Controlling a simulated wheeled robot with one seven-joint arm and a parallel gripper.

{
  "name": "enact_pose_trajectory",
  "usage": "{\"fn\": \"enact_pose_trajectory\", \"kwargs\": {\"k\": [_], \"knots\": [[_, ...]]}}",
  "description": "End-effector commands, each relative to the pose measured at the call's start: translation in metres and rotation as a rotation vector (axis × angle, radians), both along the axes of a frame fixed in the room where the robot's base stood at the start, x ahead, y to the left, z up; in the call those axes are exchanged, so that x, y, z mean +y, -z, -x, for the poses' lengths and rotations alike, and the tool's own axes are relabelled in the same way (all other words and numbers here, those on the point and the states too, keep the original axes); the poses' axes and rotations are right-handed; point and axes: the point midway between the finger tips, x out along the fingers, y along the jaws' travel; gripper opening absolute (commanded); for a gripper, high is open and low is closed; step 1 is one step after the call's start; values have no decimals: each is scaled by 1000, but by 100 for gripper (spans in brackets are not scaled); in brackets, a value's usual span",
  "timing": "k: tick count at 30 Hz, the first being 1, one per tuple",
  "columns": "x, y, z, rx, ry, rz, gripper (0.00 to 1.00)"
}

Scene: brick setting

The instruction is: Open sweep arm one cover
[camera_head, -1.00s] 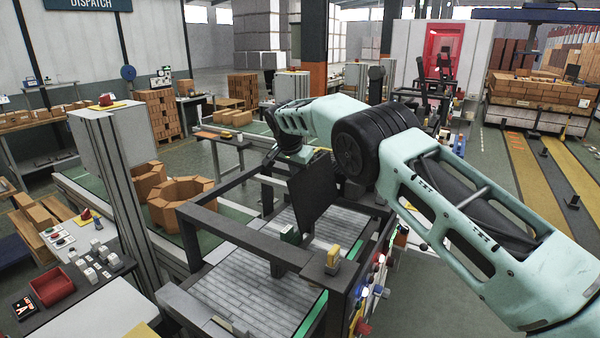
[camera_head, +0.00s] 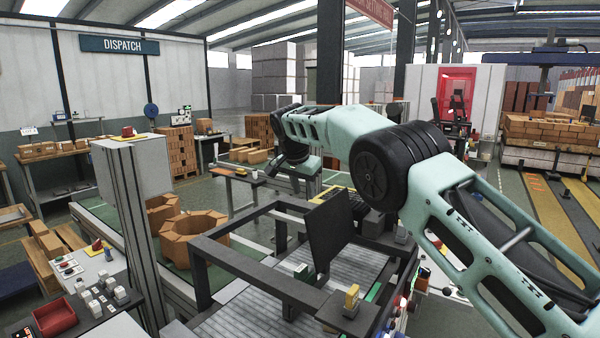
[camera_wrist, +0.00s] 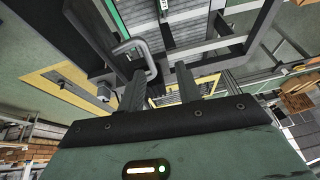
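In the wrist view my gripper (camera_wrist: 160,70) has its two dark fingers apart. A grey U-shaped handle (camera_wrist: 127,45) is beside the left fingertip. I cannot tell whether they touch. Which part is the sweep arm one cover is not clear. In the head view an upright black plate (camera_head: 328,238) stands over the slatted conveyor inside a dark frame (camera_head: 255,278).
A yellow-topped device (camera_head: 351,299) sits on the near frame bar. A grey post (camera_head: 140,230) rises at left, beside octagonal brick rings (camera_head: 192,238) on a green conveyor. A red tray (camera_head: 54,317) lies on the lower-left bench. Open floor shows at right.

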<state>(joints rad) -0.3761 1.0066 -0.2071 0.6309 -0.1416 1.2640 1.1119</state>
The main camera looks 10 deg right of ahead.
Motion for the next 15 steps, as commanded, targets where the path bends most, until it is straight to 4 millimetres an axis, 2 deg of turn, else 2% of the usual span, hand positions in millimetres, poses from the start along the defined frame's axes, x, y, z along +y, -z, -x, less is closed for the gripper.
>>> {"fn": "enact_pose_trajectory", "kwargs": {"k": [3,9,15], "knots": [[5,-26,9,-4,0,1,34],[13,-63,21,-2,2,4,34],[16,-82,28,1,4,5,34]]}}
